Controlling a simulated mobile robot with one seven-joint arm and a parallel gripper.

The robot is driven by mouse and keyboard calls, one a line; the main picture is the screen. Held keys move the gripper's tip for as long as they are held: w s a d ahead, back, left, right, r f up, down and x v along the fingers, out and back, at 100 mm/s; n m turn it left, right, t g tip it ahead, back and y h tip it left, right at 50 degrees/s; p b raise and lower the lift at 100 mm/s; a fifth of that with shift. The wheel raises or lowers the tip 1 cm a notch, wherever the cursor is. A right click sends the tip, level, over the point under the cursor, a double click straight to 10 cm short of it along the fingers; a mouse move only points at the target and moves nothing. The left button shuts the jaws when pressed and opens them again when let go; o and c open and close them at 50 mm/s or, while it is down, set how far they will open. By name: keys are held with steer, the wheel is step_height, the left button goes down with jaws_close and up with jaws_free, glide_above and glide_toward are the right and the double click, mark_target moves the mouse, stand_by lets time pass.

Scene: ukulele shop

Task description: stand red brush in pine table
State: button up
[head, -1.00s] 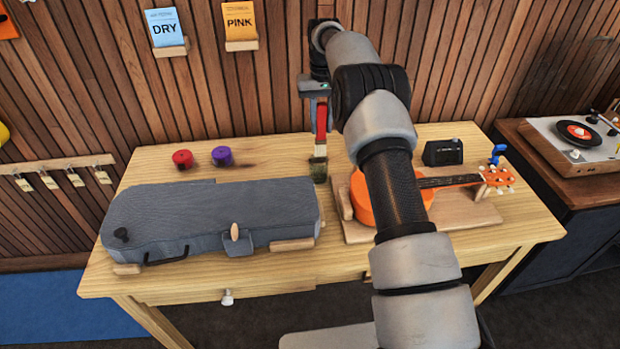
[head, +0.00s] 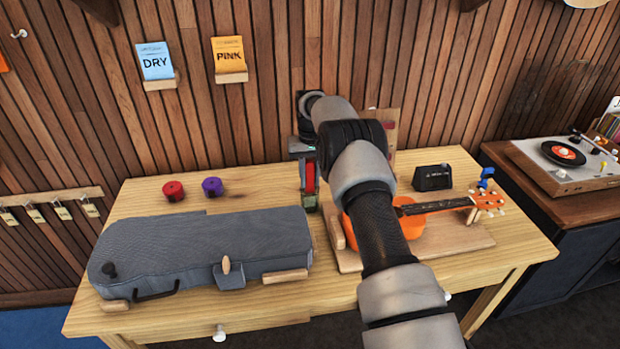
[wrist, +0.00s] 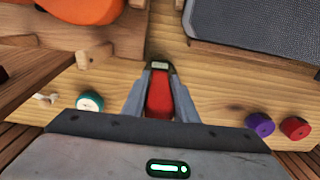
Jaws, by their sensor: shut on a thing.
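The red brush (head: 310,178) is held in my gripper (head: 309,188), which is shut on its red handle. The brush is about upright, with its dark bristle end down, just above or on the pine table (head: 265,302). I cannot tell whether it touches the top. In the wrist view the red brush (wrist: 159,96) lies between the two fingers of my gripper (wrist: 160,85), over bare wood. The brush is between the grey case and the wooden stand of the orange ukulele.
The grey case (head: 200,245) lies left. The orange ukulele (head: 400,222) rests on its wooden stand (head: 450,238) right, partly behind my arm. Red (head: 173,191) and purple (head: 212,187) spools stand at the back. A black box (head: 432,177) stands back right.

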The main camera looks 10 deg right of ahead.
steer(key=shift+f, duration=0.1)
steer(key=o, duration=1.1)
steer(key=shift+c, duration=0.2)
